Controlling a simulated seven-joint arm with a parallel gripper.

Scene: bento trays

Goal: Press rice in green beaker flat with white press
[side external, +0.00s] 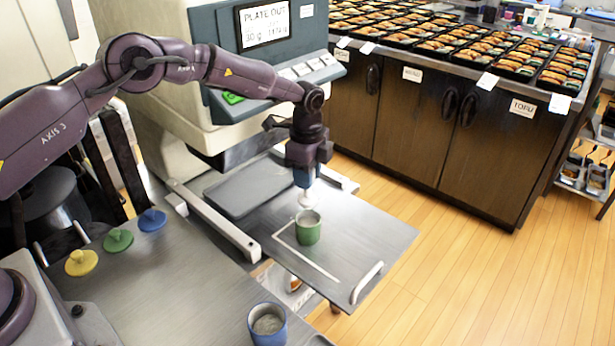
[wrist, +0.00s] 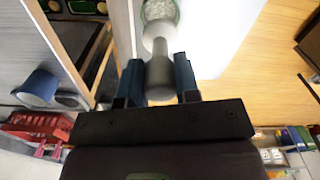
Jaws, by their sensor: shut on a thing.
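The green beaker (side external: 308,232) stands upright on the metal shelf in front of the machine in the side view. The white press (side external: 307,197) hangs from my gripper (side external: 307,178), just above or behind the beaker's rim; the exact gap is hard to tell. In the wrist view my gripper (wrist: 158,80) is shut on the handle of the press (wrist: 160,62), its blue fingers on either side. Whitish rice (wrist: 160,11) shows in the beaker at the top edge there, beyond the press's pale disc.
Yellow (side external: 81,262), green (side external: 118,240) and blue (side external: 152,220) presses stand on the grey counter. A blue beaker (side external: 280,326) stands at its front edge. The machine (side external: 170,75) rises behind the shelf (side external: 375,235). Bento trays (side external: 440,47) cover the cabinet at right.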

